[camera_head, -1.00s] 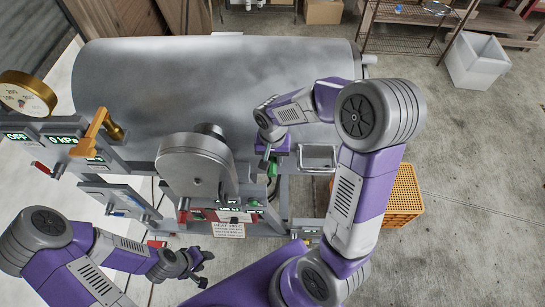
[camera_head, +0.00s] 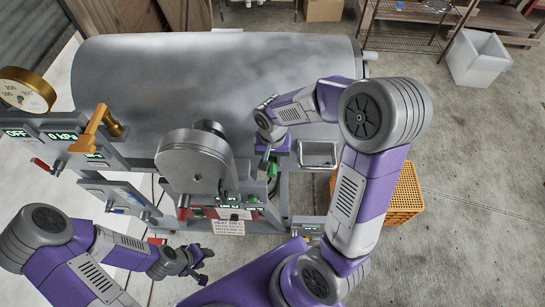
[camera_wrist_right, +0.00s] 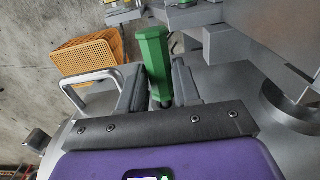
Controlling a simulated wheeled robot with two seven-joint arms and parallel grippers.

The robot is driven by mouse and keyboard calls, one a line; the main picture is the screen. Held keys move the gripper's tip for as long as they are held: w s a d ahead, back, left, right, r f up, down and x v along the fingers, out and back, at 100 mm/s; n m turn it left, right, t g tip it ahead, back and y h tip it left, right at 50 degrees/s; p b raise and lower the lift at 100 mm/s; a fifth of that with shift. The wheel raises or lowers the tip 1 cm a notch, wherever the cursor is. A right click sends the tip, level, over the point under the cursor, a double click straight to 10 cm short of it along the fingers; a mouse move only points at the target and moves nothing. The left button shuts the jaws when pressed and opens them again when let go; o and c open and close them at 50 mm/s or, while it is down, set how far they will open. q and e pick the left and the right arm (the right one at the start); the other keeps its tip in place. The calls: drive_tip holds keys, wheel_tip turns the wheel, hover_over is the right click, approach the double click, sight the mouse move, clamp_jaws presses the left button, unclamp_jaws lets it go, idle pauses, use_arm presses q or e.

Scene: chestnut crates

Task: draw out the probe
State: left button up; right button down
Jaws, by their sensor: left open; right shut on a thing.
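The probe's green six-sided handle (camera_wrist_right: 154,58) stands between the fingers of my right gripper (camera_wrist_right: 160,84) in the right wrist view, which is shut on it. In the head view the green handle (camera_head: 272,168) shows as a small piece below my right gripper (camera_head: 267,156), at the front of the grey drum roaster (camera_head: 230,80). I cannot tell how much of the probe's shaft is inside the machine. My left gripper (camera_head: 204,264) is open and empty, low in front of the machine.
A metal loop handle (camera_head: 318,154) sits right of the probe. A yellow crate (camera_head: 405,195) stands on the floor behind my right arm. A round front housing (camera_head: 192,165), a brass gauge (camera_head: 25,90) and an orange lever (camera_head: 90,130) are to the left.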

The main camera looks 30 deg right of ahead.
drive_tip(key=s+a+b, duration=0.1)
drive_tip(key=s+a, duration=0.2)
drive_tip(key=s, duration=0.2)
drive_tip(key=shift+s+a+b, duration=0.15)
drive_tip(key=shift+b, duration=0.25)
idle(0.3)
